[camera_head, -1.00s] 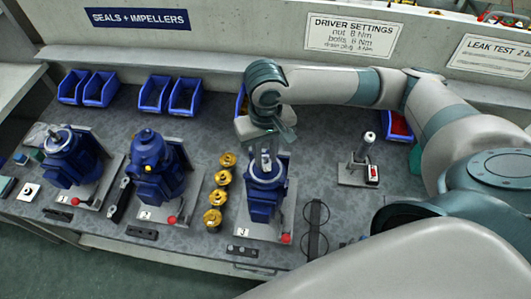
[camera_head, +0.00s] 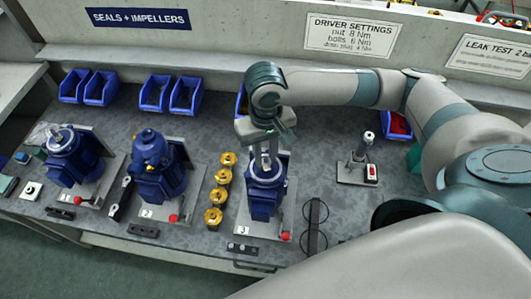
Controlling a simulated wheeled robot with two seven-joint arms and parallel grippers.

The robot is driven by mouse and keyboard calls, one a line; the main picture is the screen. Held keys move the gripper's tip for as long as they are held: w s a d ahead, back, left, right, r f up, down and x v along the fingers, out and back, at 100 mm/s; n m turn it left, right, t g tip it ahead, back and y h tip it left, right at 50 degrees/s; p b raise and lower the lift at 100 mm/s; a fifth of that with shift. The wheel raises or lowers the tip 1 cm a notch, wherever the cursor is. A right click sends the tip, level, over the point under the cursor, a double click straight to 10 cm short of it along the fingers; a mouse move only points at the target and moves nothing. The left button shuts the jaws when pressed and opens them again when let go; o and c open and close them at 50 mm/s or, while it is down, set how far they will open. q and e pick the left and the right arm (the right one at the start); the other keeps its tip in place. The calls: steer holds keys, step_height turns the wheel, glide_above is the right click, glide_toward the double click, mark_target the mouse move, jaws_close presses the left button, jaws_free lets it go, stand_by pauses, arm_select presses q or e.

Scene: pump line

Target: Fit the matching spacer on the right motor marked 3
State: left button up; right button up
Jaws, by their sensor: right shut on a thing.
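The right motor (camera_head: 265,198) is blue and stands upright on a grey base plate with a label (camera_head: 243,230) that reads 3. My right gripper (camera_head: 266,160) is right above the motor's top, pointing down, with its fingers around the shaft area. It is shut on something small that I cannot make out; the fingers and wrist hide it. I cannot tell whether a spacer is seated on the motor. My left gripper is not in view.
Two more blue motors (camera_head: 158,168) (camera_head: 72,160) stand to the left. Several yellow parts (camera_head: 213,217) form a column left of the right motor. Blue bins (camera_head: 155,93) line the back. A small stand (camera_head: 357,168) is at right, with free bench between it and the motor.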

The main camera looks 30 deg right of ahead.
steer(key=o, duration=2.2)
steer(key=shift+f, duration=0.1)
step_height(320, 180, up, 5)
steer(key=p, duration=0.6)
steer(key=shift+f+p, duration=0.1)
steer(key=shift+p, duration=0.3)
steer(key=shift+r+p, duration=0.35)
steer(key=shift+r, duration=1.75)
steer(key=shift+s, duration=0.1)
